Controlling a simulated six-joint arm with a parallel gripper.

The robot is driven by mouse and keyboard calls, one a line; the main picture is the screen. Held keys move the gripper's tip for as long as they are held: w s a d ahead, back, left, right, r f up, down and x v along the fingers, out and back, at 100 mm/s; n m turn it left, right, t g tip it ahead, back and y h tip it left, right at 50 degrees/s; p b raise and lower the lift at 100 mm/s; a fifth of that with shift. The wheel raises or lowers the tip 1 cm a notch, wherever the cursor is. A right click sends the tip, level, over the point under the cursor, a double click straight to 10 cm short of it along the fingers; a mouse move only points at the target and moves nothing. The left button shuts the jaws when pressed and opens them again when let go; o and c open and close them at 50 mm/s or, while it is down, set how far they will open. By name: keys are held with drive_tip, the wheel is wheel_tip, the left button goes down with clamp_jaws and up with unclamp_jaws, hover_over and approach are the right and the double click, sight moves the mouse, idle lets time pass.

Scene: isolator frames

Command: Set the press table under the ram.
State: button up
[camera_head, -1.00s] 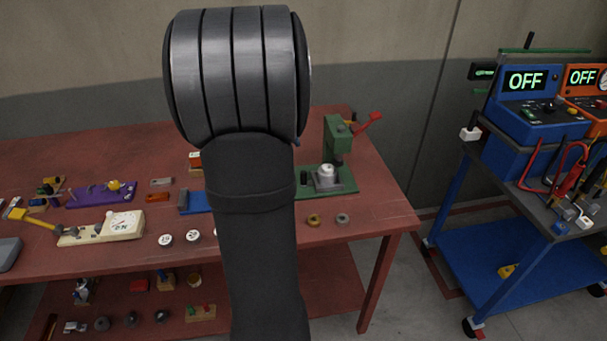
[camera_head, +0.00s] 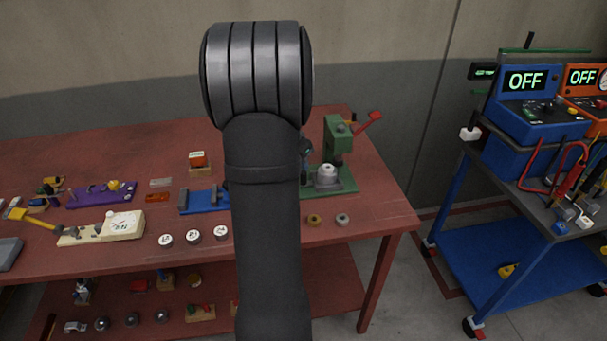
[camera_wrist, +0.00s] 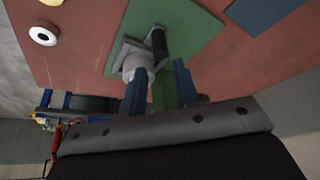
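The green press (camera_head: 338,138) with a red lever stands at the right end of the red bench. Its grey table (camera_head: 340,184) sits on the green base, with a pale round piece (camera_head: 326,172) on it. In the wrist view the grey table (camera_wrist: 128,48) shows on the green base (camera_wrist: 185,25), with a black upright handle (camera_wrist: 158,42) beside it. My gripper (camera_wrist: 160,70) is open, its two blue fingers apart, with the handle just beyond the gap between them. In the head view my arm hides most of the gripper. The ram's alignment with the table is unclear.
A brass ring (camera_head: 314,220) and a grey ring (camera_head: 342,220) lie in front of the press. A blue fixture (camera_head: 200,201) and several white round pieces stand left of my arm. A blue cart (camera_head: 500,270) with instruments stands right, beyond a floor gap.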

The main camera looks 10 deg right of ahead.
drive_tip(key=x, duration=0.7)
drive_tip(key=shift+f, duration=0.15)
drive_tip(key=shift+c, duration=0.3)
drive_tip(key=shift+d, duration=0.1)
clamp_jaws()
